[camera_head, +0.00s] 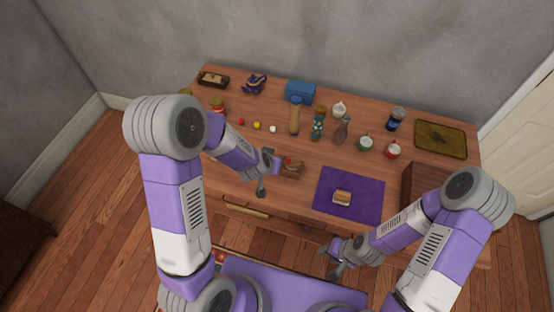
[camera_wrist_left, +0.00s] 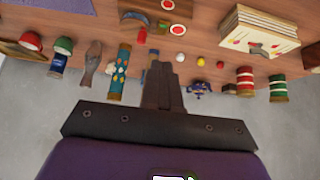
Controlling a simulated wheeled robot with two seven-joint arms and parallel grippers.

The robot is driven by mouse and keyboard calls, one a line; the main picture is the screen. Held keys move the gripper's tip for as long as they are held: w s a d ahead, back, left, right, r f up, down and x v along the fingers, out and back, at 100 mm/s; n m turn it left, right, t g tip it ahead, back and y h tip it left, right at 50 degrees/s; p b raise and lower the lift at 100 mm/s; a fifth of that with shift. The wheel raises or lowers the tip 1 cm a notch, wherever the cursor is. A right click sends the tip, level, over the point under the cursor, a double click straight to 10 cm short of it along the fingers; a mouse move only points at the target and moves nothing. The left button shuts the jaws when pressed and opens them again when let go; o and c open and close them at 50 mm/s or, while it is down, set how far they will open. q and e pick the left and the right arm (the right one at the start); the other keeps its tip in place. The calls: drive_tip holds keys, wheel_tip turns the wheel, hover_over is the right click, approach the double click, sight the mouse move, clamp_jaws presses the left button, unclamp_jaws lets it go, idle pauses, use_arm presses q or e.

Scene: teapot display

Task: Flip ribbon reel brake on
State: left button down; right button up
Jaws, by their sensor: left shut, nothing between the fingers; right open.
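A small brown wooden stand with a reddish part (camera_head: 291,170), which looks like the ribbon reel, sits near the table's front edge in the head view. My right gripper (camera_head: 330,262) is open and empty in front of the table.
A wooden box (camera_head: 422,180) is at the right.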

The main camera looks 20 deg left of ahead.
use_arm(q)
drive_tip(key=shift+w+a+r, duration=0.1)
drive_tip(key=shift+w+r, duration=0.35)
drive_tip(key=shift+r, duration=0.2)
drive_tip(key=x, duration=0.3)
drive_tip(key=b+x, duration=0.1)
drive_tip(key=x, duration=0.3)
drive_tip(key=b+x, duration=0.1)
drive_tip(key=x, duration=0.2)
drive_tip(key=shift+w+a+f, duration=0.1)
drive_tip(key=shift+w+f, duration=0.05)
wheel_tip(320, 180, down, 2)
drive_tip(key=shift+f+b, duration=0.15)
drive_tip(key=shift+b, duration=0.15)
drive_tip(key=shift+s+f, duration=0.3)
drive_tip(key=shift+f, duration=0.3)
